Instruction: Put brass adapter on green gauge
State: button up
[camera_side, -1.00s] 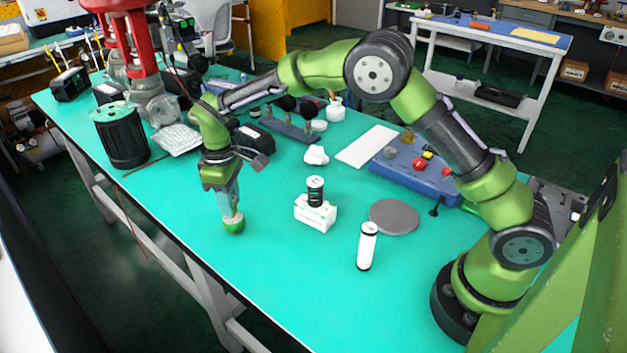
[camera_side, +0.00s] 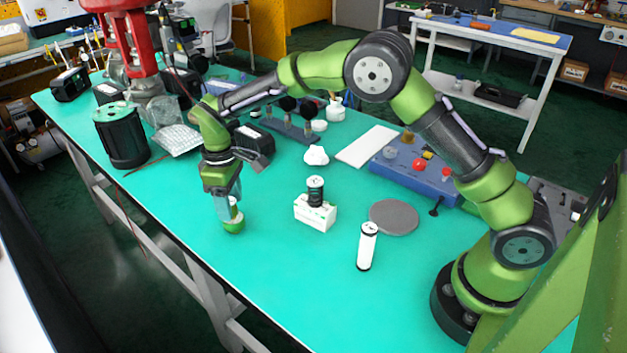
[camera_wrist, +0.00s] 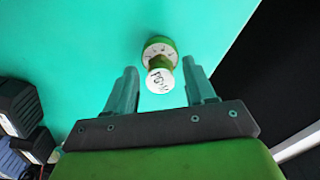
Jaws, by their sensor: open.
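The green gauge (camera_side: 234,227) stands on the teal bench near its front edge. In the wrist view the gauge (camera_wrist: 158,47) shows a white dial in a green rim. A brass-coloured piece, which looks like the brass adapter (camera_wrist: 157,62), rises from the gauge and has a white lettered disc (camera_wrist: 160,81) on its end. My gripper (camera_side: 229,209) points down over the gauge. In the wrist view its fingers (camera_wrist: 160,68) are spread, one on each side of the adapter, with gaps visible. Exact seating of the adapter is too small to tell.
A white block with a black-and-white cylinder (camera_side: 315,213) stands right of the gauge. A black ribbed cylinder (camera_side: 121,138) stands at left. The bench's front edge is close.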

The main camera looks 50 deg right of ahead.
notch_tip(320, 180, up, 12)
jog(key=f, duration=0.1)
jog(key=s+d+r+m+t+y, duration=0.1)
jog(key=s+d+r+m+t, duration=0.1)
jog(key=s+d+r, duration=0.5)
jog(key=s+d+m+t, duration=0.2)
jog(key=s+m, duration=0.2)
jog(key=s, duration=0.5)
jog(key=s+d+m+t+y, duration=0.1)
jog(key=s+d+m+t, duration=0.1)
jog(key=s, duration=0.8)
jog(key=shift+s+r+m+t, duration=0.15)
jog(key=shift+m+t, duration=0.45)
jog(key=shift+m, duration=0.4)
